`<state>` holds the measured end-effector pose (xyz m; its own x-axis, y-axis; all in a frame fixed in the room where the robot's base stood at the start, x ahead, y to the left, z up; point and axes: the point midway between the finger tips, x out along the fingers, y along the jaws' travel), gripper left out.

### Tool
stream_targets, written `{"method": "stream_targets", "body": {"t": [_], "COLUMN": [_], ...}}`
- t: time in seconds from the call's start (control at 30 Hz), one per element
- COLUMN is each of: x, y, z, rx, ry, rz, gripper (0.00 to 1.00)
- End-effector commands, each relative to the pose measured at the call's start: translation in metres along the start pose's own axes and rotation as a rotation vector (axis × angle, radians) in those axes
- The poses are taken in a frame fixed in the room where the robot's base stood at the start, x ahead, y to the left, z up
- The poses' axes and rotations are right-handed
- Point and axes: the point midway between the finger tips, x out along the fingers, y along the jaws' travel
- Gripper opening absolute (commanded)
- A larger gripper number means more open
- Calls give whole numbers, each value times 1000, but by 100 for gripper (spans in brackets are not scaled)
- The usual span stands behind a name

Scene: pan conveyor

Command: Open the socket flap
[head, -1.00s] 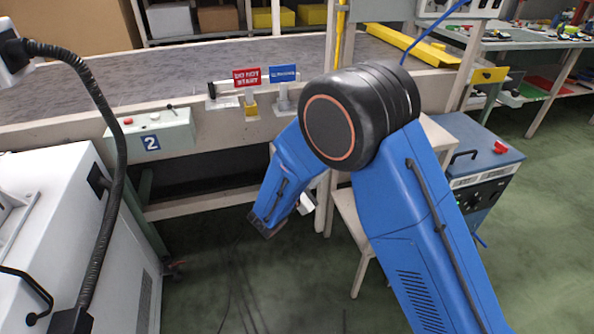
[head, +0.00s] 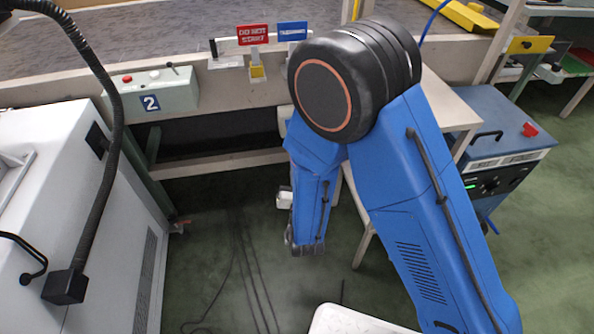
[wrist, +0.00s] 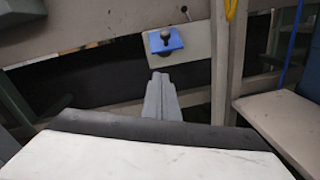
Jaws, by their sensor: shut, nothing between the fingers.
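The socket flap (wrist: 173,46) is a small blue panel with a round grey knob (wrist: 166,34) near its top. It sits on a pale plate (wrist: 199,47) fixed to the wooden frame, in the upper middle of the wrist view. It appears to lie against the plate, and no socket opening shows. My gripper (wrist: 160,76) is shut and empty, its fingers together, pointing at the plate from just below the flap in the picture. A gap seems to remain, but contact cannot be told. In the head view my arm hides the flap and fingers.
A control box marked 2 (head: 153,92) and red (head: 253,35) and blue (head: 292,32) signs are on the conveyor edge. A white cabinet (head: 70,180) stands left, a blue machine (head: 500,135) right. Cables lie on the floor.

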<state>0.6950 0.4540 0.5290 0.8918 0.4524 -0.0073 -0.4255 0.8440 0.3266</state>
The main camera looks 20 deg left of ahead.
Motion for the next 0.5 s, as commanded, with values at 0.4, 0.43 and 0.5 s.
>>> {"method": "stream_targets", "body": {"t": [0.4, 0.43, 0.5], "x": [63, 64, 66], "y": [0, 0, 0], "z": [12, 16, 23], "rx": [2, 2, 1], "ry": [-4, -4, -3], "rz": [-1, -1, 0], "gripper": [0, 0, 0]}}
